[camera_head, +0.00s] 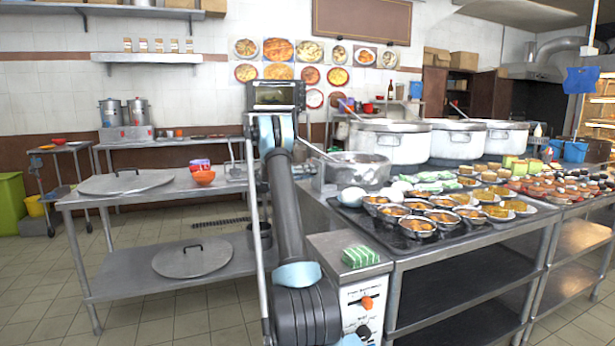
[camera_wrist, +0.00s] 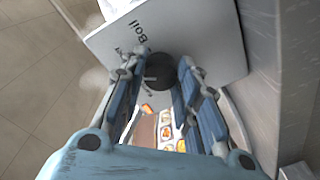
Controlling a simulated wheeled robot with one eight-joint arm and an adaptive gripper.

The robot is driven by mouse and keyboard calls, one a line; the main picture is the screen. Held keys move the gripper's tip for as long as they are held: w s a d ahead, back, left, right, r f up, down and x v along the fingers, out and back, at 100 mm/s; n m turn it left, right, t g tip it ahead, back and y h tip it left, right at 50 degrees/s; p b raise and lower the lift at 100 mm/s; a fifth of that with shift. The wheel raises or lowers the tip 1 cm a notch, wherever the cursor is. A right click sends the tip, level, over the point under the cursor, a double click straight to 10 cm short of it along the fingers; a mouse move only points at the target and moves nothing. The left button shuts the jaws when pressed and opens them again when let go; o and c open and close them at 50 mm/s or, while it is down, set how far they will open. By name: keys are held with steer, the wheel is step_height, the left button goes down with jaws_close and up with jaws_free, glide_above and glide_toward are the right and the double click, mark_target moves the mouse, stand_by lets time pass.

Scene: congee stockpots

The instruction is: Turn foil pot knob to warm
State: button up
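The control box (camera_head: 375,283) stands at the front end of the right counter. Its white front has an orange knob (camera_head: 367,302) above a black knob (camera_head: 363,332); the lettering is too small to read. In the wrist view, a white panel (camera_wrist: 215,25) carries the word "Boil" and a dark round knob (camera_wrist: 188,72). My gripper (camera_wrist: 163,62) is open in front of the panel, fingers apart. The knob is partly hidden behind the right finger; I cannot tell whether they touch. A silver pot (camera_head: 350,174) sits on the counter behind the box. My fingertips are hidden in the head view.
A green-and-white sponge (camera_head: 360,256) lies on the control box. Metal bowls of food (camera_head: 417,226) crowd the right counter, with large white pots (camera_head: 390,146) behind. A steel table (camera_head: 85,203) with a lid (camera_head: 125,183) stands left. The tiled floor (camera_head: 200,326) at front left is clear.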

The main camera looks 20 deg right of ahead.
steer(key=shift+w+n, duration=0.1)
steer(key=shift+n, duration=0.3)
steer(key=n, duration=0.4)
steer(key=shift+n, duration=0.4)
steer(key=n, duration=0.5)
steer(key=shift+w+a+n+g+y, duration=0.1)
steer(key=shift+n+g+y, duration=0.2)
steer(key=o, duration=1.1)
steer(key=shift+f, duration=0.1)
steer(key=shift+c, duration=0.2)
